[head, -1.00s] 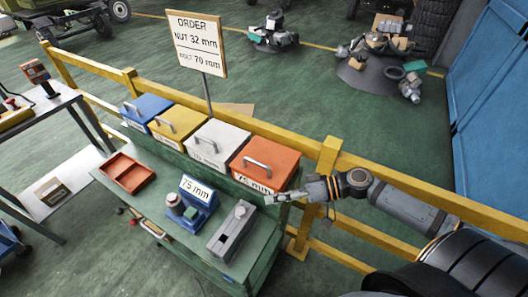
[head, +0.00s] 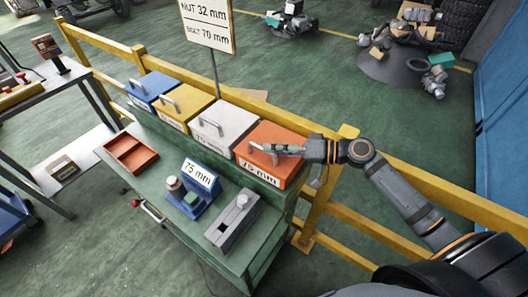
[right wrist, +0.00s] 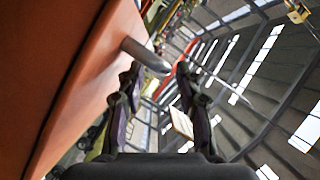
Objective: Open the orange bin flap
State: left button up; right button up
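The orange bin (head: 280,165) is the rightmost of the row of bins on the green bench, and its flap looks closed. Its grey bar handle (head: 262,153) is on the flap. My right gripper (head: 274,149) reaches in from the right, with its fingertips at the handle. In the right wrist view the orange flap (right wrist: 55,70) fills the left side. The handle (right wrist: 148,56) juts from it to between the tips of the open fingers (right wrist: 157,80); I cannot tell whether they touch it. My left gripper is out of view.
White (head: 222,127), yellow (head: 187,108) and blue (head: 153,88) bins stand to the left. A red tray (head: 131,153), a blue 75 mm stand (head: 208,197) and a grey block (head: 232,222) sit in front. A yellow rail (head: 400,182) runs behind, near my right arm.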

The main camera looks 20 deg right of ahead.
jog(key=x, duration=0.3)
jog(key=shift+s+a+r+p, duration=0.1)
jog(key=shift+s+r+p, duration=0.1)
jog(key=shift+p, duration=0.15)
jog(key=shift+w+a+f, duration=0.2)
jog(key=shift+w+f, duration=0.05)
jog(key=shift+w, duration=0.05)
jog(key=shift+c, duration=0.2)
grip_shut()
